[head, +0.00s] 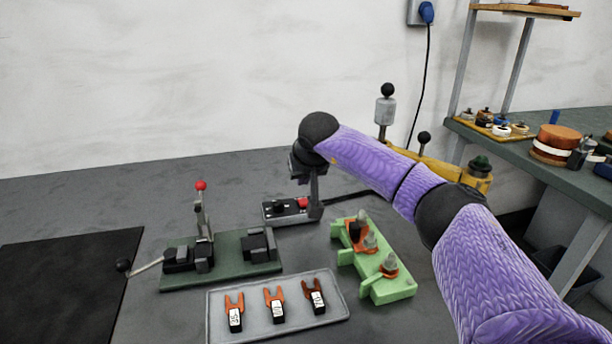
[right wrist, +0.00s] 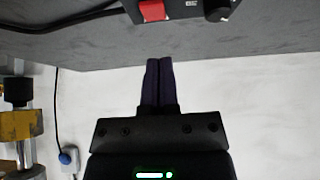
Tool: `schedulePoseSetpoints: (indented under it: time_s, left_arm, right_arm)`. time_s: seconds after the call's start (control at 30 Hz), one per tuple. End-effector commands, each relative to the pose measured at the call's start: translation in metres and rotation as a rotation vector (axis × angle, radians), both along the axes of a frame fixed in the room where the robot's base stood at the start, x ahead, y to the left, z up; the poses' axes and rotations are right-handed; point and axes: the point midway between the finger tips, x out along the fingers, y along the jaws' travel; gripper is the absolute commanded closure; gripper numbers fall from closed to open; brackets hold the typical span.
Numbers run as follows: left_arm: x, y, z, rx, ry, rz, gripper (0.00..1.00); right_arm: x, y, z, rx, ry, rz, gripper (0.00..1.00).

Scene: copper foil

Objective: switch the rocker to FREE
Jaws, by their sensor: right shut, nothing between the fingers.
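A small grey control box (head: 275,213) sits on the bench with a black knob (head: 279,209) and a red rocker (head: 302,203). In the right wrist view the box (right wrist: 185,8) is cut off by the top edge, with the red rocker (right wrist: 153,10) and the knob (right wrist: 217,8) showing. My right gripper (head: 316,208) points down at the right end of the box and covers part of it. Its two dark fingers (right wrist: 160,62) are shut and empty. In the right wrist view the fingertips show apart from the rocker. The rocker's labels cannot be read. My left gripper is not in view.
A green clamp fixture (head: 225,272) with a red-knobbed lever stands left. A grey tray (head: 250,329) holds orange fork terminals. A light green fixture (head: 400,289) stands close right of the box. A black cable (head: 345,196) runs behind. A dark mat (head: 65,290) lies bare.

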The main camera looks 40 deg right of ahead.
Motion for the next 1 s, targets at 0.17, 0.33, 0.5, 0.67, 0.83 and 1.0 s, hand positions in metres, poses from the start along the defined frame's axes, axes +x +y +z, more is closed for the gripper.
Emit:
schedulePoseSetpoints:
  time_s: [0.17, 0.33, 0.5, 0.67, 0.83, 1.0]
  left_arm:
    - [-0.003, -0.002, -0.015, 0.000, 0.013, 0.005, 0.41]
    - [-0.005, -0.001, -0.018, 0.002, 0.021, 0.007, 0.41]
    - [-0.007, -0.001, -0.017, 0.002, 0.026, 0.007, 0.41]
    - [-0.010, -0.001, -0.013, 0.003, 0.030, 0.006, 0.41]
    - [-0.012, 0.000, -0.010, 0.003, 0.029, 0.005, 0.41]
    - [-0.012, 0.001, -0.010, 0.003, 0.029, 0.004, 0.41]
  right_arm:
    - [-0.005, 0.002, -0.030, -0.001, 0.002, 0.000, 1.00]
    - [-0.006, 0.003, -0.038, 0.000, 0.000, 0.000, 1.00]
    - [-0.006, 0.003, -0.037, 0.000, -0.001, 0.000, 1.00]
    - [-0.007, 0.004, -0.038, -0.001, 0.000, -0.001, 1.00]
    - [-0.009, 0.004, -0.044, -0.001, -0.001, -0.001, 1.00]
    - [-0.006, 0.004, -0.042, 0.001, -0.001, -0.002, 1.00]
